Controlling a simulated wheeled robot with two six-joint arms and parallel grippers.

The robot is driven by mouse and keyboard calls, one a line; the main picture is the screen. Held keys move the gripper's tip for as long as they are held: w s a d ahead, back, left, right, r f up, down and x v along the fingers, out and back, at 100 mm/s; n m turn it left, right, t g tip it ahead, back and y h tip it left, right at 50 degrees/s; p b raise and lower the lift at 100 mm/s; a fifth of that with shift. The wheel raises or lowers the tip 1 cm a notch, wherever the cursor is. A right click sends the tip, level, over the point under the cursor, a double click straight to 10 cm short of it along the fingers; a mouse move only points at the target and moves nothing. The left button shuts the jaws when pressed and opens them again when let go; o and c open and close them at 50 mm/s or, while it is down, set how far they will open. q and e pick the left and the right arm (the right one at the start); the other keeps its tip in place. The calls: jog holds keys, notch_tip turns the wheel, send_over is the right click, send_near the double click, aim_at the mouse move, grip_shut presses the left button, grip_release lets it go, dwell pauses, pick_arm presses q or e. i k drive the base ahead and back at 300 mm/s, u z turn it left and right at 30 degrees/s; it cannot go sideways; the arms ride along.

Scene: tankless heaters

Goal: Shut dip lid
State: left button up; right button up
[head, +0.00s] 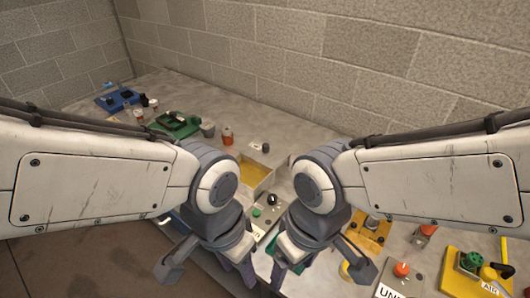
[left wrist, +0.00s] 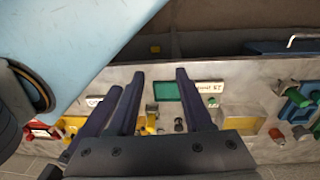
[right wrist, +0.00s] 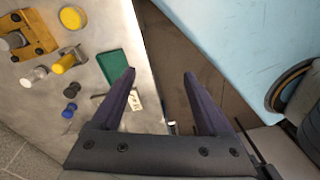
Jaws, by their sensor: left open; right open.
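A grey open-topped box with a yellow interior (head: 256,176) sits mid-bench in the head view, just beyond my arms; I cannot make out its lid for certain. My left gripper (head: 242,272) points down near the bench's front edge, nearer to me than the box. In the left wrist view its fingers (left wrist: 158,80) are apart with nothing held, near a green plate (left wrist: 167,92) and a white label (left wrist: 208,88). My right gripper (head: 283,278) is close beside it. In the right wrist view its fingers (right wrist: 158,76) are apart and empty, over the bench edge near the green plate (right wrist: 113,66).
A panel with a dark knob (head: 272,199) lies between my wrists. Green (head: 176,124) and blue (head: 120,99) fixtures stand at the back left. Yellow fixtures (head: 372,234) with knobs crowd the right. A block wall closes the back; bare bench lies along it.

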aim_at(270, 155)
jog(key=u, duration=0.45)
jog(key=k, duration=1.15)
jog(key=u, duration=0.9)
jog(key=i, duration=0.95)
jog(key=z, duration=0.65)
jog(key=i, duration=0.75)
jog(key=z, duration=0.85)
jog(key=i, duration=0.3)
jog(key=z, duration=0.3)
